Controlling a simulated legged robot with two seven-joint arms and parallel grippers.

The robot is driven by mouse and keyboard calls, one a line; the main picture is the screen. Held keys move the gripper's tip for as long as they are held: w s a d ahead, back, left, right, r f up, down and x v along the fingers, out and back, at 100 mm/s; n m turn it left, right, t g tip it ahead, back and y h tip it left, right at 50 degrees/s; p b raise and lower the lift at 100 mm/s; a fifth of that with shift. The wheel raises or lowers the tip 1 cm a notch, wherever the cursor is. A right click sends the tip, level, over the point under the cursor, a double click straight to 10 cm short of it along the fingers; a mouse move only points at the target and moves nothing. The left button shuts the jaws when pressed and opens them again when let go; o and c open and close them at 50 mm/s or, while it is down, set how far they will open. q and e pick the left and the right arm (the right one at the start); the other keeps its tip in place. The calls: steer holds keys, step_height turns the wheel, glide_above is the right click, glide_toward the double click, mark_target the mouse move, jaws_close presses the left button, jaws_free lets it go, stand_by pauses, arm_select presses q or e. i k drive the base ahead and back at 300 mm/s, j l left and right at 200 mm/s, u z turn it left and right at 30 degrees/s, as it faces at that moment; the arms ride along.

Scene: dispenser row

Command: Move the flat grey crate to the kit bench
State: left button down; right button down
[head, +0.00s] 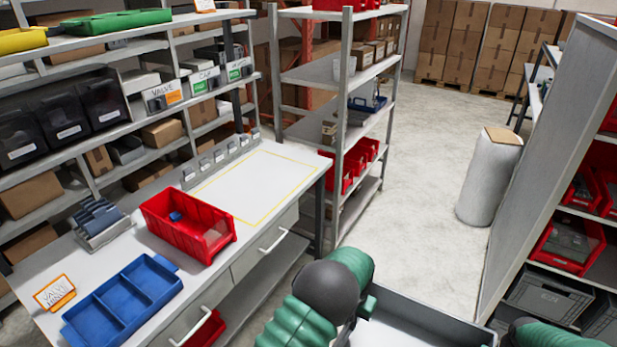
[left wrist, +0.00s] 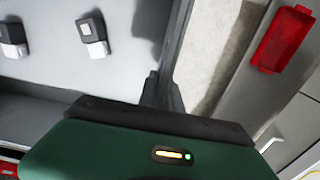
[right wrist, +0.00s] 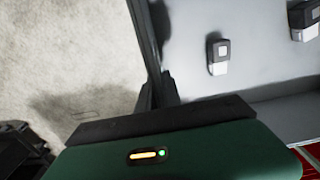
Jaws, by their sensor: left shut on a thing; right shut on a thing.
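The flat grey crate (head: 425,322) shows in part at the bottom of the head view, in front of me and apart from the bench. My left gripper (left wrist: 163,92) is shut on one crate wall; in the head view its arm hides that side. My right gripper (right wrist: 157,92) is shut on the opposite wall. The white bench (head: 262,180), with a yellow-outlined empty rectangle on top, stands ahead to the left.
A red bin (head: 190,222), a blue divided tray (head: 123,300) and a small card stand (head: 54,293) sit on the bench left of the outline. A shelf rack (head: 345,120) stands beyond the bench. The floor between is clear.

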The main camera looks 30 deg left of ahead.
mark_target(262, 183)
steer(key=i+j+z, duration=0.15)
steer(key=i, duration=1.15)
steer(key=i+u, duration=0.3)
steer(key=u, duration=0.15)
steer(key=i+l+u, duration=0.25)
steer(key=u, duration=0.25)
steer(key=i, duration=0.05)
